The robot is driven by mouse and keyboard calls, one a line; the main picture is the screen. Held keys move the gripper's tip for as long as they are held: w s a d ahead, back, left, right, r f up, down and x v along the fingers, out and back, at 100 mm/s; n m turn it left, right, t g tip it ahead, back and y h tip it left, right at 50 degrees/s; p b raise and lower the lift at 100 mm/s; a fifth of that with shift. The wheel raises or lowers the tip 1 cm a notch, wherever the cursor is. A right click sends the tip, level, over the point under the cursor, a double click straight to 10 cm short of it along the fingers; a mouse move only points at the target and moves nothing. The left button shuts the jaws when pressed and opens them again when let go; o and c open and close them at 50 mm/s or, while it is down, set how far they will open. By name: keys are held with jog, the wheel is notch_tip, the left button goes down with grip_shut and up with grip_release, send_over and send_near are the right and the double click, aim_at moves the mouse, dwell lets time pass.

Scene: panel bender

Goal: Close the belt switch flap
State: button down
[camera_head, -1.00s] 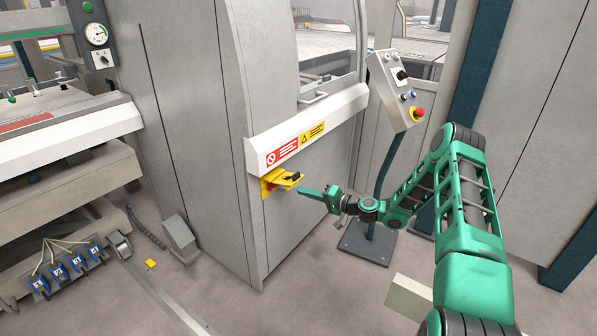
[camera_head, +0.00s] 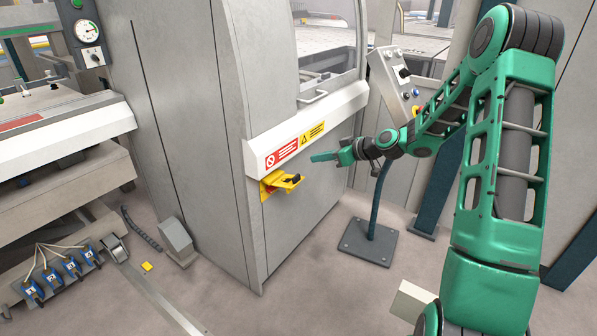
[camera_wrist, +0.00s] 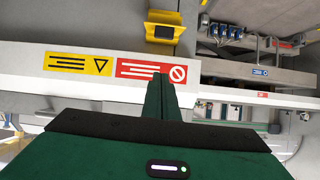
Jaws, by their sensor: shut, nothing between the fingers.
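The yellow belt switch flap (camera_head: 287,181) sticks out from its small yellow housing on the grey machine front, below the white ledge. A dark part shows on it. My gripper (camera_head: 314,157) is shut and empty. It is above and to the right of the flap, apart from it, about level with the warning labels in the picture. In the wrist view its shut fingers (camera_wrist: 160,82) reach toward the red label.
The white ledge (camera_head: 345,112) with red and yellow labels lies above the flap. A control box (camera_head: 394,85) with a red button stands on a post at the right, behind my arm. A press-like machine (camera_head: 60,135) is at the left.

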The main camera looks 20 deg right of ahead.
send_over(298, 178)
notch_tip(298, 178, down, 5)
jog(key=shift+r, duration=0.15)
jog(key=shift+s+d+f, duration=0.15)
jog(key=shift+f, duration=0.45)
jog(key=shift+s+d+f, duration=0.1)
jog(key=shift+s+f, duration=0.1)
jog(key=shift+f, duration=0.45)
jog(key=shift+s+d+f, duration=0.15)
jog(key=shift+f, duration=0.45)
jog(key=shift+a, duration=0.1)
